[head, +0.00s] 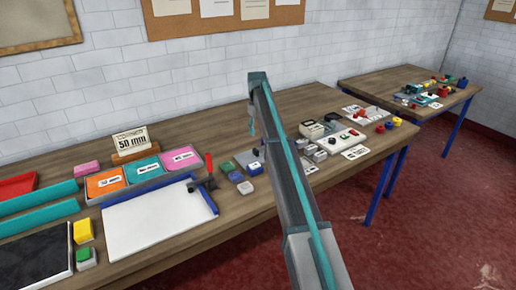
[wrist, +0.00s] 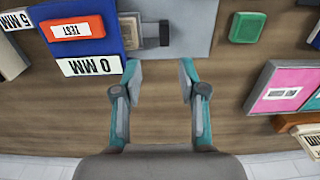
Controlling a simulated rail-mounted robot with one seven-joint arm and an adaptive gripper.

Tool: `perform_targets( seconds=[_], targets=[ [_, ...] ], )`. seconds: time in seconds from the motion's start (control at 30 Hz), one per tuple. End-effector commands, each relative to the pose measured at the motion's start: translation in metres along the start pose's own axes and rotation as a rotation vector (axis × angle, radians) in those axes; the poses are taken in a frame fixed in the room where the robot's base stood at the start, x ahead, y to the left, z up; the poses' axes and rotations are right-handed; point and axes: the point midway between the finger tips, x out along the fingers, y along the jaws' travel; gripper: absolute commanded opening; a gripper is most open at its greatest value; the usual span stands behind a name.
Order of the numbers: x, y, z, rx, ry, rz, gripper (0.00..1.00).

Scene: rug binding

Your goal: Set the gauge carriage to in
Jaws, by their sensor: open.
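In the wrist view a grey plate (wrist: 192,12) lies ahead of my gripper, with a small grey metal block and dark upright piece (wrist: 152,32) on it. This looks like the gauge carriage, but I cannot read its setting. Beside it stands a blue block (wrist: 112,48) with an orange TEST tag (wrist: 72,28) and a white "0 MM" label (wrist: 90,66). My gripper (wrist: 160,75) is open and empty, its fingertips just short of the grey plate. In the head view my arm hides much of this area.
A green block (wrist: 247,27) and a pink card (wrist: 292,88) lie to the right in the wrist view. In the head view a white board (head: 160,220), coloured trays and a "50 mm" sign (head: 132,143) fill the left. Small devices (head: 345,140) crowd the right.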

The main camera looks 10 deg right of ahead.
Motion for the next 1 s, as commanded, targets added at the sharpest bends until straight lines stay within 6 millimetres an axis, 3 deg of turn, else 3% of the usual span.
perform_targets(
  seconds=[0.6, 1.0],
  targets=[
    [0.088, -0.001, 0.001, -0.001, -0.001, -0.001, 0.42],
    [0.102, -0.001, 0.0, -0.001, 0.001, 0.0, 0.42]
  ],
)
